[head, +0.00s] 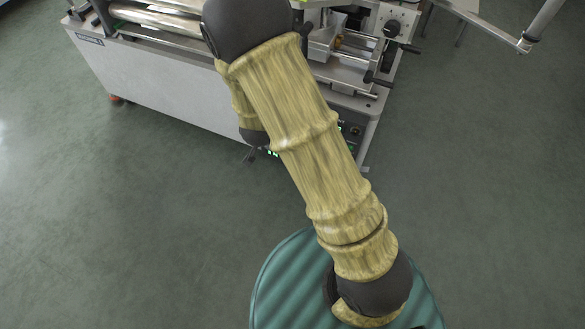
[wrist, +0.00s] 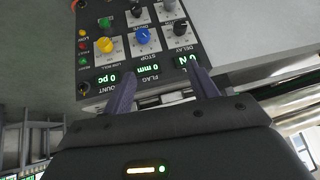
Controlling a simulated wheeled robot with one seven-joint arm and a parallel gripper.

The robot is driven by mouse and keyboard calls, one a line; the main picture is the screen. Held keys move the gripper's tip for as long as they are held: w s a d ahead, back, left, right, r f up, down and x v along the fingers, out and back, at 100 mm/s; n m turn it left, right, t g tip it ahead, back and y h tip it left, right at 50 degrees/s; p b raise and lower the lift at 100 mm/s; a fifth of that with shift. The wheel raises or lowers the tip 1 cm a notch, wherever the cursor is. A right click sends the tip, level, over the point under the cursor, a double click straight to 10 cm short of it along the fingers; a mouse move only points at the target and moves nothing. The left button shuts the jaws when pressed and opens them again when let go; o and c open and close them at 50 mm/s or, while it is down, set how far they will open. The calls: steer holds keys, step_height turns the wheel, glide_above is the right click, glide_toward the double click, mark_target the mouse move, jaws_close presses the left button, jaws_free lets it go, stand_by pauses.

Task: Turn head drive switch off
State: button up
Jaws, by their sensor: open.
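The control panel (wrist: 140,45) of the machine fills the upper middle of the wrist view, seen upside down. It carries a blue knob (wrist: 142,36), a yellow knob (wrist: 104,45), dark knobs and grey knobs. Small lettering is mostly too blurred to read, so I cannot tell which control is the head drive switch. My gripper (wrist: 163,73) is open and empty, its two fingers apart in front of the panel's green displays. I cannot tell whether a fingertip touches the panel. In the head view my arm covers most of the panel, and my fingers are hidden.
The labelling machine (head: 160,90) stands at the top of the head view, with metal rollers (head: 160,18) at left and a crank and rails at right. A metal arm (head: 535,30) reaches in at upper right.

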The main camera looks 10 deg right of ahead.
step_height(320, 180, down, 35)
steer(key=s+a+m+t+h+b, duration=0.1)
steer(key=t+h+b, duration=0.6)
steer(key=b, duration=1.8)
steer(key=shift+s+a+t+h, duration=0.15)
steer(key=shift+s+t+h, duration=0.3)
steer(key=shift+h, duration=0.25)
steer(key=b+x, duration=0.7)
steer(key=x, duration=1)
steer(key=shift+b, duration=0.4)
steer(key=shift+w, duration=0.1)
steer(key=shift+f, duration=0.1)
steer(key=c, duration=1)
